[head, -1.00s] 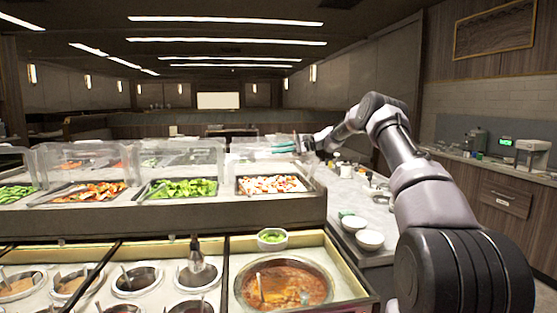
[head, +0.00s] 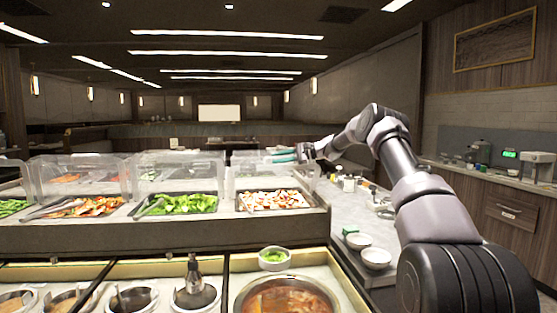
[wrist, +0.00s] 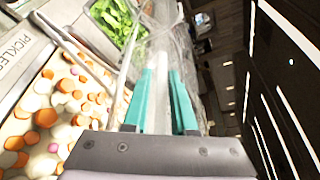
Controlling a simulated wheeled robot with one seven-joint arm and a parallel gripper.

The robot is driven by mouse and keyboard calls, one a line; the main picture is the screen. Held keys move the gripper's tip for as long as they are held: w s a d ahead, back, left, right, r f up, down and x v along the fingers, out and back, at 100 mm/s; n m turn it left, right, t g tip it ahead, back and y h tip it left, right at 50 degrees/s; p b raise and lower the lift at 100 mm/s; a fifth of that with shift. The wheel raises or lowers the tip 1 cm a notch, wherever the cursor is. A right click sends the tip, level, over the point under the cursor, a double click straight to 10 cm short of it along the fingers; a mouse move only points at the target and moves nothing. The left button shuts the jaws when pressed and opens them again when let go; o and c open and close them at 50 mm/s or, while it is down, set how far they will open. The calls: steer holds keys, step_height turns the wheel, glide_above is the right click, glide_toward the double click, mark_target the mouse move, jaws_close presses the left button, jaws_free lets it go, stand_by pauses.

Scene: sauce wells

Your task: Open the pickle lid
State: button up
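The pickle tray (head: 273,206) holds white and orange pieces at the right end of the food row. The printed word PICKLES (wrist: 18,45) shows beside it in the wrist view. Its clear lid (head: 305,178) stands raised behind the tray, and the food in front looks uncovered. My gripper (head: 285,157) is at the lid's upper part. In the wrist view its teal fingers (wrist: 160,78) are apart, with a pale, see-through strip between them. I cannot tell whether they touch the lid.
Green-leaf (head: 180,204) and orange-food trays with clear lids stand to the left. White bowls (head: 376,257) stand on the right counter (head: 345,218).

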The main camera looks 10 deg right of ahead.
steer(key=shift+o, duration=0.6)
steer(key=shift+d, duration=0.1)
steer(key=v, duration=1)
steer(key=shift+s+d, duration=0.2)
steer(key=shift+d, duration=0.05)
